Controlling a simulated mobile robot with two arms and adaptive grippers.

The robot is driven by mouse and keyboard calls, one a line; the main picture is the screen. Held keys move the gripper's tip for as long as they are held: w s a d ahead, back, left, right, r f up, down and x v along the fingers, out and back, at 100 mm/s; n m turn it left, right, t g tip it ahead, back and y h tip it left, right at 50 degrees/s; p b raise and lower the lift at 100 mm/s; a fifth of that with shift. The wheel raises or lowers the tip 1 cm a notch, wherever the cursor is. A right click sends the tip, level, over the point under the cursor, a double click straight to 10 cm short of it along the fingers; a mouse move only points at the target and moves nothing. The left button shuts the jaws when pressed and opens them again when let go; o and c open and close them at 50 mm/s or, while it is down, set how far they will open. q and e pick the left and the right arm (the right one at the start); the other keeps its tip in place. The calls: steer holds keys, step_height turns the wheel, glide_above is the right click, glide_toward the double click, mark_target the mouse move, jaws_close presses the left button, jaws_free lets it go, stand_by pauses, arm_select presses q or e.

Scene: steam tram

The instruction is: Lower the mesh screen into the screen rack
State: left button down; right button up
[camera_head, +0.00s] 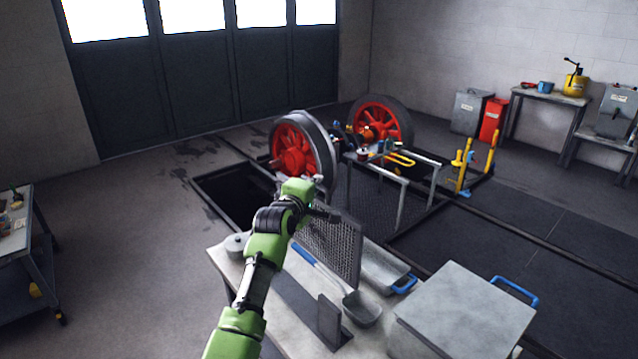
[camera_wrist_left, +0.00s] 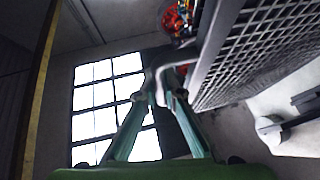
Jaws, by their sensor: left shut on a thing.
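The mesh screen (camera_head: 330,250) is a grey framed panel of fine mesh, standing near upright above the grey table. My left gripper (camera_head: 322,211) is shut on its upper edge. The mesh also fills the upper right of the left wrist view (camera_wrist_left: 262,52), with my left gripper (camera_wrist_left: 165,88) at its frame. A dark base with an upright plate (camera_head: 328,319) on the table looks like the screen rack; it is in front of the screen, apart from it. Whether the screen's lower edge touches anything is hard to tell. My right gripper is not in view.
A blue-handled scoop (camera_head: 361,309) lies close beside the screen on the table (camera_head: 219,258). A grey tray (camera_head: 381,266) and a large grey box (camera_head: 462,314) with a blue handle stand to the right. Red wheels (camera_head: 294,147) stand over a floor pit beyond.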

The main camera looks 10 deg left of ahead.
arm_select(q)
steer(key=s+a+f+b, duration=0.4)
steer(key=f+b, duration=0.3)
steer(key=f, duration=0.3)
steer(key=shift+s+a+b, duration=0.15)
steer(key=shift+s+b, duration=0.2)
steer(key=shift+s, duration=0.5)
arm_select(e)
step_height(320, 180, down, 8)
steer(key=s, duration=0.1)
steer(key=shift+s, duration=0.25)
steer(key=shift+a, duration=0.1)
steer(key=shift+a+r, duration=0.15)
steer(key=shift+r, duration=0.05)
arm_select(q)
steer(key=shift+s+p, duration=0.2)
steer(key=shift+p, duration=0.3)
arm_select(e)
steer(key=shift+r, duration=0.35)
arm_select(q)
steer(key=shift+f+b, duration=0.7)
steer(key=shift+f, duration=0.6)
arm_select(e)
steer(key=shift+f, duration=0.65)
